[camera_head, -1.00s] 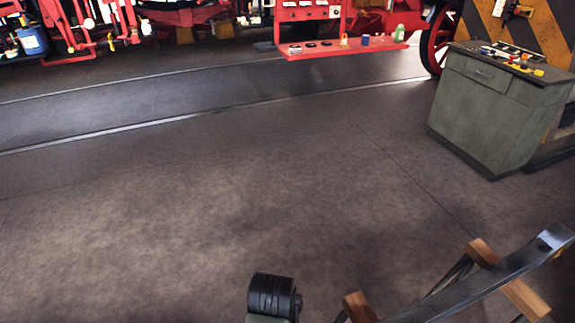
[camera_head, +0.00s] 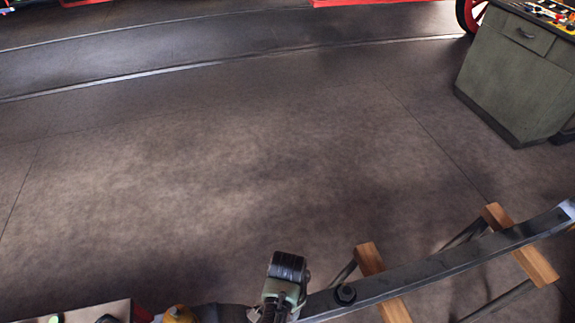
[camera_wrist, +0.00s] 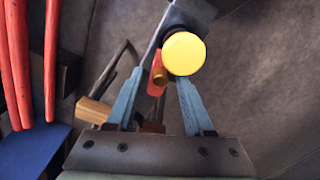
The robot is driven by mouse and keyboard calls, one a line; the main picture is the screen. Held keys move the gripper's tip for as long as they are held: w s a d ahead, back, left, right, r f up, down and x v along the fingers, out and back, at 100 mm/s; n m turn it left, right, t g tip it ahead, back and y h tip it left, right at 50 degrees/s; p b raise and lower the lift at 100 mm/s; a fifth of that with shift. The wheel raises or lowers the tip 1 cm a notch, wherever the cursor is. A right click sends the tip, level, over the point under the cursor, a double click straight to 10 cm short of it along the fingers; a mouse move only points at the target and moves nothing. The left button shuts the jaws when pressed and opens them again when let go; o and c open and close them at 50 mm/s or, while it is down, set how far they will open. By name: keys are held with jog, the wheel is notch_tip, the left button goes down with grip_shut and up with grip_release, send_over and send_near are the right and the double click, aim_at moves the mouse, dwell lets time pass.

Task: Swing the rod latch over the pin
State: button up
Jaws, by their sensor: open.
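In the wrist view a round yellow knob (camera_wrist: 183,54) faces the camera, in front of a grey steel bar (camera_wrist: 196,12). A small red-orange part (camera_wrist: 158,72) shows just left of and below the knob; I take knob and part as the latch, but cannot be sure. My gripper (camera_wrist: 160,78) is open, its two blue fingers either side of the red-orange part. Whether they touch anything is unclear. In the head view the long steel rod (camera_head: 440,268) rests on wooden blocks (camera_head: 370,258). The pin cannot be told apart, and the gripper is not clearly visible there.
A green cabinet (camera_head: 515,75) stands at the upper right, with small items on top. A rail (camera_head: 120,85) crosses the floor at the back. The middle floor (camera_head: 230,170) is clear. Red bars (camera_wrist: 50,60) and a blue surface (camera_wrist: 30,150) lie left in the wrist view.

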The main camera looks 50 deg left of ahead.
grip_shut()
dwell(0.3)
jog(key=shift+w+a+r+m+p, duration=0.1)
jog(key=shift+a+r+m+p, duration=0.1)
jog(key=shift+m+p, duration=0.25)
jog(key=shift+a+f+m, duration=0.15)
jog(key=shift+a+m, duration=0.05)
jog(key=shift+m, duration=0.75)
grip_release()
notch_tip(320, 180, up, 13)
jog(key=p, duration=0.1)
